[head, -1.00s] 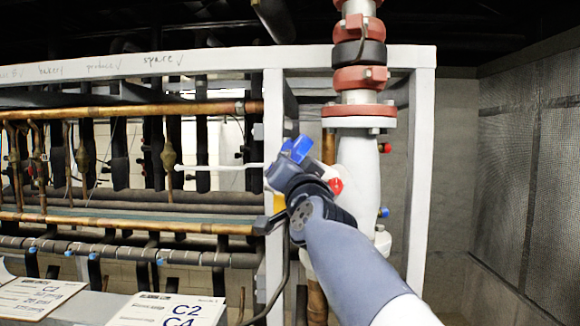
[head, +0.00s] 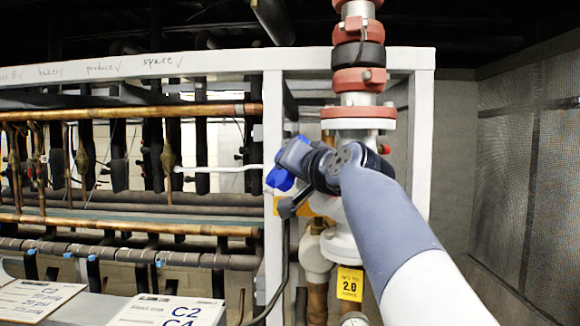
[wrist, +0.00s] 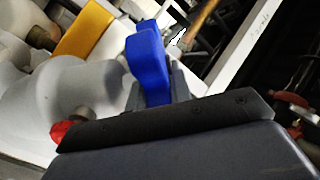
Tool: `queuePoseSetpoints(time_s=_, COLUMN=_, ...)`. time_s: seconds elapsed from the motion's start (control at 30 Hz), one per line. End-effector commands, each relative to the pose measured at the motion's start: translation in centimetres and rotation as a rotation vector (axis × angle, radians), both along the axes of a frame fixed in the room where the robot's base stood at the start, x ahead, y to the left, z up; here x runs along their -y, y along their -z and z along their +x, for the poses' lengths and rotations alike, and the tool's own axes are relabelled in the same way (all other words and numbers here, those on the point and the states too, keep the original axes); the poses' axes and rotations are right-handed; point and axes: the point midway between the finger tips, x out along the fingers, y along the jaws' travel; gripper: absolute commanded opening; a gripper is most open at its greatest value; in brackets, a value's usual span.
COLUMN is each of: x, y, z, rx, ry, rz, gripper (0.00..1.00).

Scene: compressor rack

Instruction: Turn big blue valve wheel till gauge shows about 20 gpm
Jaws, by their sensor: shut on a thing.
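The blue valve wheel (head: 280,179) shows in the head view only as a small piece of blue at the left end of my arm, beside the rack's white upright. The rest of it is hidden behind my gripper and wrist. In the wrist view a thick blue piece of the wheel (wrist: 148,66) stands between the fingers of my gripper (wrist: 155,92), which is shut on it. In the head view my gripper (head: 290,168) points left, in front of the white pipe. I cannot make out a gauge face or any reading.
A white vertical pipe with red flanges (head: 361,112) rises behind my arm. The white rack frame (head: 273,130) stands close by on the left, with copper pipes (head: 130,111) beyond. A mesh wall (head: 530,180) is at right.

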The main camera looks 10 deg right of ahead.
Motion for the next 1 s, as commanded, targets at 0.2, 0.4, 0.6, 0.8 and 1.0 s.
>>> queuePoseSetpoints(time_s=0.2, x=0.3, y=-0.32, z=0.16, rx=-0.139, ry=-0.089, rz=-0.026, gripper=0.0)
queuePoseSetpoints(time_s=0.4, x=0.36, y=-0.41, z=0.2, rx=-0.242, ry=-0.157, rz=-0.045, gripper=0.0)
queuePoseSetpoints(time_s=0.6, x=0.36, y=-0.49, z=0.25, rx=-0.316, ry=-0.205, rz=-0.06, gripper=0.0)
queuePoseSetpoints(time_s=0.8, x=0.4, y=-0.51, z=0.3, rx=-0.368, ry=-0.239, rz=-0.069, gripper=0.0)
queuePoseSetpoints(time_s=1.0, x=0.41, y=-0.58, z=0.31, rx=-0.41, ry=-0.267, rz=-0.076, gripper=0.0)
